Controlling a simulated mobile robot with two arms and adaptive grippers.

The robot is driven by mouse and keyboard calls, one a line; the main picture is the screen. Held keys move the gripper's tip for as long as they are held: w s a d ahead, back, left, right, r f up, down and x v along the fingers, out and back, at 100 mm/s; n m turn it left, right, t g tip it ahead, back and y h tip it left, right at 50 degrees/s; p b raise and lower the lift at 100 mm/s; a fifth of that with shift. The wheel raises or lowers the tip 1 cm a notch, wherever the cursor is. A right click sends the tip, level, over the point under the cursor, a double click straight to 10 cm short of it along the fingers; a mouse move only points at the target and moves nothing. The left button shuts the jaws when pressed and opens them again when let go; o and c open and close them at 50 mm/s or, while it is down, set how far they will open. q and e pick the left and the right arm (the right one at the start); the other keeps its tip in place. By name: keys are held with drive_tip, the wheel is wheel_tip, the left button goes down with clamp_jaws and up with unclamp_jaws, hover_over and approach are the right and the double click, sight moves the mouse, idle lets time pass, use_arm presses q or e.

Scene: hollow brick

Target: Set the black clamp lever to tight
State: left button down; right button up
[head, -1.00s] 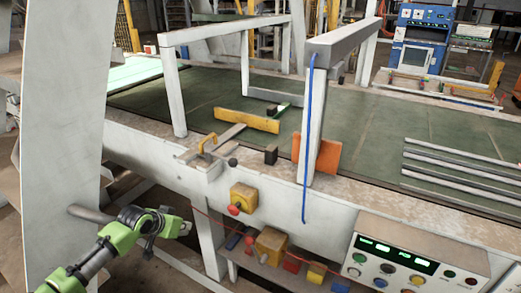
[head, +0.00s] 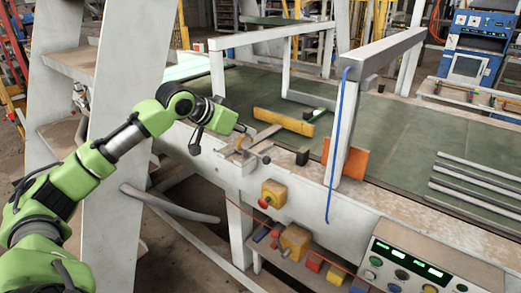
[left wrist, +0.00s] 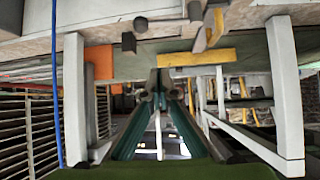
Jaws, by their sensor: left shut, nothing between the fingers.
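The black clamp lever shows as a short arm with a round black knob (head: 266,160) at the bench's front edge, beside a yellow handle (head: 240,143). In the left wrist view, the black knob (left wrist: 140,24) is near the top, beyond my fingertips. My left gripper (head: 240,128) is just above and behind the yellow handle, up and left of the knob, apart from it. In the left wrist view, my left gripper (left wrist: 160,78) has its fingers together and empty. My right gripper is out of view.
A dark block (head: 302,157) and an orange plate (head: 345,158) stand right of the knob. A white upright post (head: 342,125) carries a blue cord. A yellow bar (head: 283,121) lies behind. A yellow box with red button (head: 273,193) hangs below the edge.

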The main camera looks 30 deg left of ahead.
use_arm(q)
drive_tip(key=shift+w, duration=0.1)
drive_tip(key=p, duration=0.4)
hover_over(259, 156)
drive_tip(key=w, duration=0.3)
wheel_tip(259, 156, down, 5)
drive_tip(key=s+f+p, duration=0.1)
drive_tip(key=s+f, duration=0.2)
drive_tip(key=shift+a, duration=0.1)
drive_tip(key=shift+f, duration=0.15)
drive_tip(key=shift+w, duration=0.1)
drive_tip(key=shift+s+m+h, duration=0.2)
drive_tip(key=shift+m+h, duration=0.2)
